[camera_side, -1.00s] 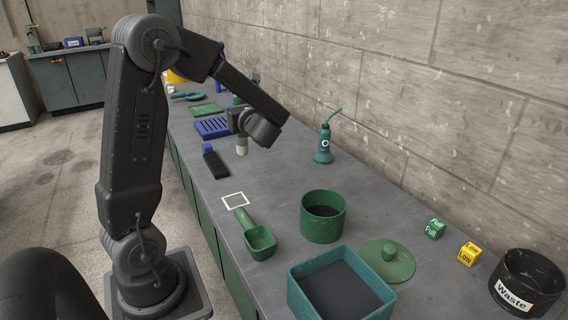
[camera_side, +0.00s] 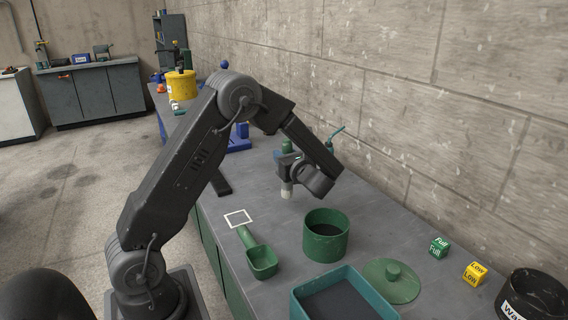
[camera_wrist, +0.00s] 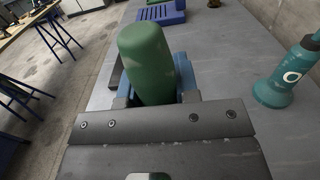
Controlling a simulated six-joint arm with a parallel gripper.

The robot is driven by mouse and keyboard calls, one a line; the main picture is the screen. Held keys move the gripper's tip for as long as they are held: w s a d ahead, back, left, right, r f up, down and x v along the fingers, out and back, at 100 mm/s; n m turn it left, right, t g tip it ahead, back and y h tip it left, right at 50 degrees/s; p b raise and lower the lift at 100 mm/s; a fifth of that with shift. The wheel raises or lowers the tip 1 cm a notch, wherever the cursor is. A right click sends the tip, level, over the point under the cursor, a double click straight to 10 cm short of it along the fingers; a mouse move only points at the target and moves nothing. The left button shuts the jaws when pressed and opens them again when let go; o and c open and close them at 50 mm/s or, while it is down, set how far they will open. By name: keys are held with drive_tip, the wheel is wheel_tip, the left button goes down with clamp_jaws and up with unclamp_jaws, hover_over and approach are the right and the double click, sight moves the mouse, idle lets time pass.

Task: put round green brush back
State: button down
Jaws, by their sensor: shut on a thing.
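My gripper (camera_side: 287,168) is shut on the round green brush (camera_side: 287,190). The brush is upright, with its pale bristles pointing down and its green handle above the jaws. The bristles hang close above the bench, beyond the green pot; I cannot tell whether they touch. In the wrist view the green handle (camera_wrist: 147,62) rises between the blue-grey fingers of my gripper (camera_wrist: 155,95). A white square outline (camera_side: 238,218) is marked on the bench, nearer the camera and to the left of the brush.
A green pot (camera_side: 326,244), a green scoop (camera_side: 262,262), a teal tray (camera_side: 308,306) and a green lid (camera_side: 391,282) stand in front. A teal bottle (camera_wrist: 290,78) stands near the wall. Green and yellow cubes and a black waste bin (camera_side: 532,296) are at right.

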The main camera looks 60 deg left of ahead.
drive_tip(key=shift+f, duration=1.05)
drive_tip(key=shift+f, duration=0.4)
drive_tip(key=shift+f, duration=0.25)
drive_tip(key=c, duration=0.9)
unclamp_jaws()
drive_tip(key=shift+o, duration=0.2)
